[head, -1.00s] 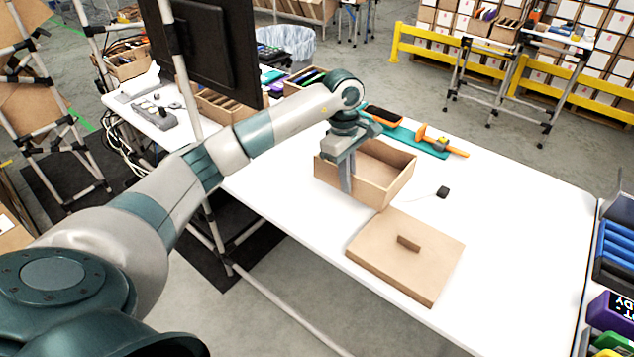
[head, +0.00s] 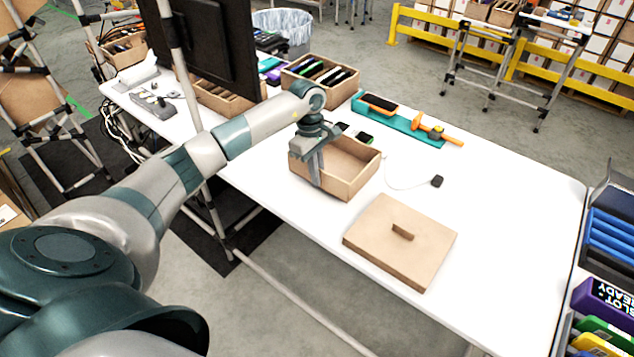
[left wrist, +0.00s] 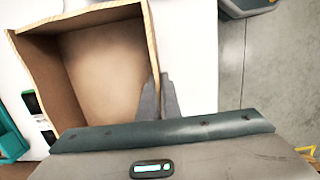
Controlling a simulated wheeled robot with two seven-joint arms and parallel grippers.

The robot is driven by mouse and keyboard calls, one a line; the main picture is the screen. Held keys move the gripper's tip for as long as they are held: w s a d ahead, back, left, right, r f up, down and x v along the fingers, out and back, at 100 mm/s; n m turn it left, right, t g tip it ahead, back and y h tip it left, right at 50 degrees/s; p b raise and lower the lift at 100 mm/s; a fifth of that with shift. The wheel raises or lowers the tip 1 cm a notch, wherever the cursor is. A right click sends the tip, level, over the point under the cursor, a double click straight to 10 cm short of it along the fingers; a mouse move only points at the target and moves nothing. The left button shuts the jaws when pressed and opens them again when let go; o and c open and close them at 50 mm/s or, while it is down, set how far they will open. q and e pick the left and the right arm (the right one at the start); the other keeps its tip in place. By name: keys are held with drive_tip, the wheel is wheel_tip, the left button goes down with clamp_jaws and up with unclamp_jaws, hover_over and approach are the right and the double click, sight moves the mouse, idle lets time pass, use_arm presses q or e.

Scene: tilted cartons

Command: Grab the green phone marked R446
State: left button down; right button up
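No marking R446 is readable. A small dark phone with a green edge (head: 366,138) lies on the table just behind an open cardboard box (head: 362,178); another dark device (head: 342,127) lies to its left. Small dark items (left wrist: 32,101) also show beside the box in the left wrist view. My left gripper (head: 316,182) is at the box's near left wall. In the left wrist view its fingers (left wrist: 160,98) stand on either side of the box wall (left wrist: 152,45), closed on it. The box looks empty. My right gripper is not in view.
A cardboard lid (head: 385,245) lies on the white table in front of the box. A black plug (head: 437,181) on a thin cable and a teal mat (head: 412,127) with orange tools lie beyond. A carton of devices (head: 290,80) stands behind. The table's right half is clear.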

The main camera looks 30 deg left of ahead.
use_arm(q)
wheel_tip(320, 180, down, 3)
drive_tip(key=shift+f+p, duration=0.15)
drive_tip(key=shift+p, duration=0.7)
drive_tip(key=shift+f, duration=0.15)
drive_tip(key=shift+f+b, duration=0.1)
drive_tip(key=shift+b, duration=0.25)
drive_tip(key=c, duration=2)
unclamp_jaws()
drive_tip(key=shift+r, duration=0.3)
